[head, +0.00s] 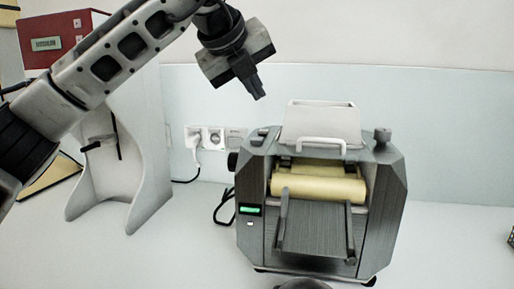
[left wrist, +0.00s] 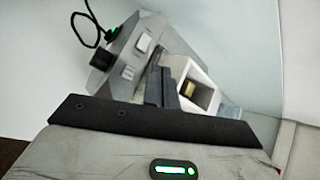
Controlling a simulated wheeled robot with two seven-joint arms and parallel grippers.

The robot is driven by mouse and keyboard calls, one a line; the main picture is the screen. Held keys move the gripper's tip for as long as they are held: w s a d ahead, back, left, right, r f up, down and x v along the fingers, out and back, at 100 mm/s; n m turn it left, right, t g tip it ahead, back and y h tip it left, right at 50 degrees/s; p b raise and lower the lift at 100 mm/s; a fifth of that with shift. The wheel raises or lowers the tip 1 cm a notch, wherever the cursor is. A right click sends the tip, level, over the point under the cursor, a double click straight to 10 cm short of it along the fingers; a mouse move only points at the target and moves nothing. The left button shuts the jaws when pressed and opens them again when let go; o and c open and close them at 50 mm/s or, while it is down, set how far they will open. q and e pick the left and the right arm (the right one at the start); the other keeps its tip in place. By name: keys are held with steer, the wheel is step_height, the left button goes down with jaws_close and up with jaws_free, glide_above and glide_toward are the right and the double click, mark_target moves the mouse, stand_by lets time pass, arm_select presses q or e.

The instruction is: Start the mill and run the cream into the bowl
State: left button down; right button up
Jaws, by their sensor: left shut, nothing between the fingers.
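The mill (head: 383,215) is a grey machine on the white worktop, with pale yellow rollers (head: 318,187), a white hopper (head: 318,122) on top and a ridged apron sloping to the front. Its small display (head: 249,210) is lit green. Rocker switches (head: 260,136) sit on its top left. My left gripper (head: 259,96) is shut and empty, in the air above and left of the hopper. In the left wrist view its fingers (left wrist: 161,87) overlap the mill (left wrist: 128,60). No cream is visible. A dark rounded thing (head: 303,284) is cut off at the bottom edge; I cannot tell whether it is the bowl.
A white curved stand (head: 150,150) and a red box (head: 62,38) are at the left. Wall sockets (head: 214,138) with a plugged cable are behind the mill. A black knob (left wrist: 102,60) sticks out of the mill's side. The worktop right of the mill is mostly clear.

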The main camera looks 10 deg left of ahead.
arm_select(q)
steer(key=b, duration=0.3)
glide_above(254, 140)
step_height(254, 140, down, 4)
steer(key=shift+f, duration=0.15)
steer(key=shift+f+b, duration=0.3)
steer(key=shift+f, duration=0.4)
arm_select(e)
steer(key=shift+w+a+f+m+t+y, duration=0.3)
steer(key=shift+a+f, duration=0.1)
steer(key=shift+f, duration=0.1)
steer(key=shift+s, duration=0.1)
steer(key=shift+w+r, duration=0.1)
steer(key=shift+w, duration=0.1)
steer(key=shift+s, duration=0.2)
steer(key=shift+f, duration=0.25)
